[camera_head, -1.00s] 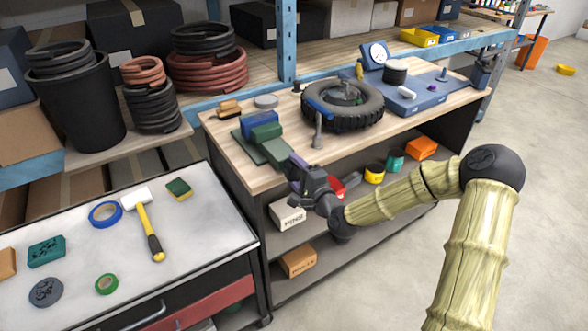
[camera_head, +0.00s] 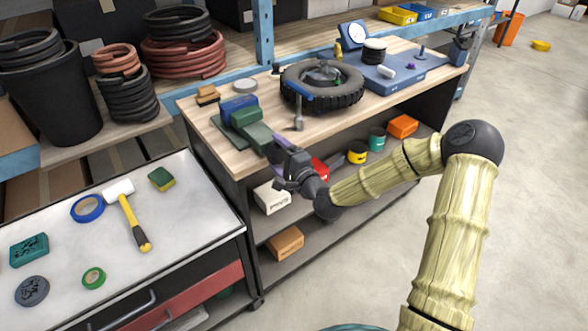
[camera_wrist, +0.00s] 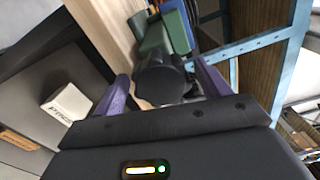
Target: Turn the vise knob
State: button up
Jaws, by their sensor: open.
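The vise (camera_head: 250,128), with green and blue blocks, stands on the front left corner of the wooden workbench (camera_head: 215,140). Its green and blue body also shows at the top of the wrist view (camera_wrist: 165,35). The dark round vise knob (camera_wrist: 160,76) faces me in the wrist view, between my purple fingers. My gripper (camera_head: 279,146) is at the vise's front end, by the bench edge, and hides the knob in the head view. My gripper (camera_wrist: 161,72) is open, its fingers on either side of the knob. I cannot tell whether they touch it.
A tire (camera_head: 322,92) and a standing metal tool (camera_head: 298,112) are right of the vise. Boxes and cans fill the shelf (camera_head: 330,192) below my gripper. A tool cart (camera_head: 190,215) with a hammer (camera_head: 130,215) stands left.

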jog(key=d+p+v, duration=0.1)
jog(key=p+v, duration=0.4)
jog(key=v, duration=0.7)
jog(key=shift+w+r, duration=0.3)
jog(key=s+p, duration=0.1)
jog(key=s+d+p, duration=0.1)
jog(key=s+p, duration=0.2)
jog(key=p, duration=0.1)
jog(key=shift+s+d+f, duration=0.35)
jog(key=shift+d, duration=0.05)
jog(key=shift+p, duration=0.3)
